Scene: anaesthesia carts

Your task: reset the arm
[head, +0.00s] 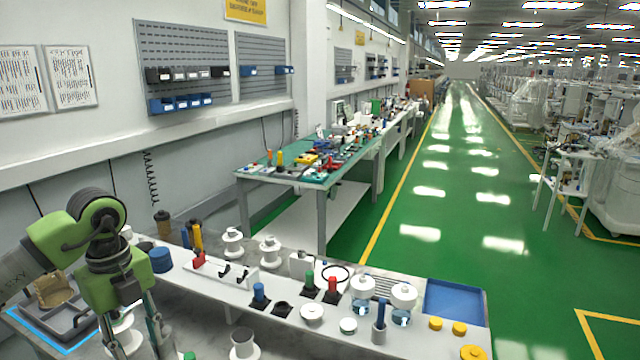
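My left arm, with green joints, comes in from the left. Its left gripper (137,338) points down at the front left of the bench, with its two fingers spread apart. The fingertips run close to the bottom edge of the picture. A white round part (122,324) shows behind and beside the fingers; I cannot tell whether they touch it. No object is visibly held. My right arm and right gripper are not in view.
A grey tray (82,326) with a brown item lies left of the gripper. The white bench shelf (225,283) holds a blue cylinder (160,260), bottles, coloured plugs and a blue tray (455,303). A cluttered green table (312,178) stands behind. The green aisle floor (440,230) is clear.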

